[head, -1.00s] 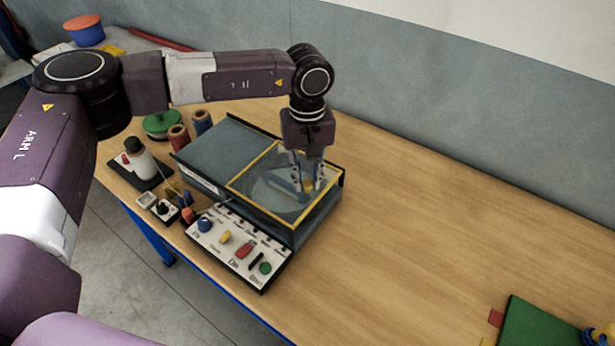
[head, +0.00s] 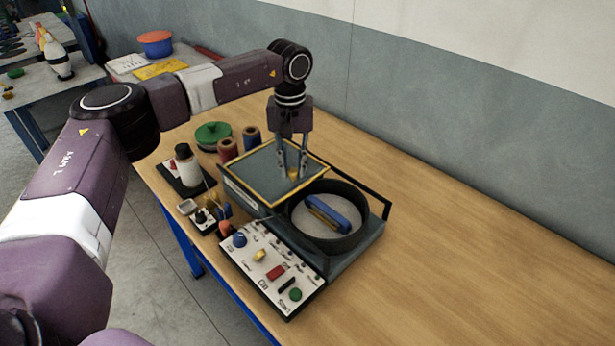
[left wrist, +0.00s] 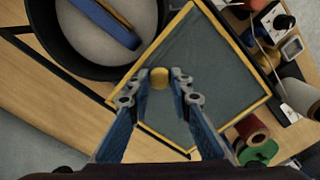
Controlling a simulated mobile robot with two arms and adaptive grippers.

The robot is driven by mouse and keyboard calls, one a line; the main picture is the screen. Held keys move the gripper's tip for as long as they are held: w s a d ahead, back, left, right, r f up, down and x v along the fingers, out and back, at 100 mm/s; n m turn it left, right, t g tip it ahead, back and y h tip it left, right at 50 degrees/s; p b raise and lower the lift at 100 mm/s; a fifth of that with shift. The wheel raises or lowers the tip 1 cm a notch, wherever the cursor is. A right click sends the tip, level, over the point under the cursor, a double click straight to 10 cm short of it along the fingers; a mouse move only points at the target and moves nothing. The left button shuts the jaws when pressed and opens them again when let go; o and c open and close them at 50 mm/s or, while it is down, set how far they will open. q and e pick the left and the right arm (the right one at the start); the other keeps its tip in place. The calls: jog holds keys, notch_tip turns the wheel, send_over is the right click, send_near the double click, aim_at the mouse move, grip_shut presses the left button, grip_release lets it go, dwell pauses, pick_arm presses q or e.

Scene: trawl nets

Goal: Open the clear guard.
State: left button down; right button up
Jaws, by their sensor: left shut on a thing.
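The clear guard (head: 262,174) is a see-through pane in a yellow frame. It lies over the grey top of the machine's left part, beside the round black drum (head: 356,232), whose top is uncovered. The guard also shows in the left wrist view (left wrist: 212,70). My left gripper (head: 292,172) points down, shut on the guard's yellow knob (left wrist: 159,78) near the guard's edge on the drum side. My right gripper is in no view.
Inside the drum lies a blue and tan bar (head: 327,214). A control panel (head: 270,268) with coloured buttons is at the machine's front. Spools (head: 227,150) and a green reel (head: 213,135) stand behind-left. The table on the right is clear.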

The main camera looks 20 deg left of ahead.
pick_arm(q)
jog(key=shift+w+a, duration=0.15)
jog(key=shift+a, duration=0.25)
jog(key=c, duration=1.7)
grip_release()
jog(key=shift+c, duration=0.2)
jog(key=shift+d, duration=0.1)
jog(key=shift+r, duration=0.1)
notch_tip(320, 180, up, 12)
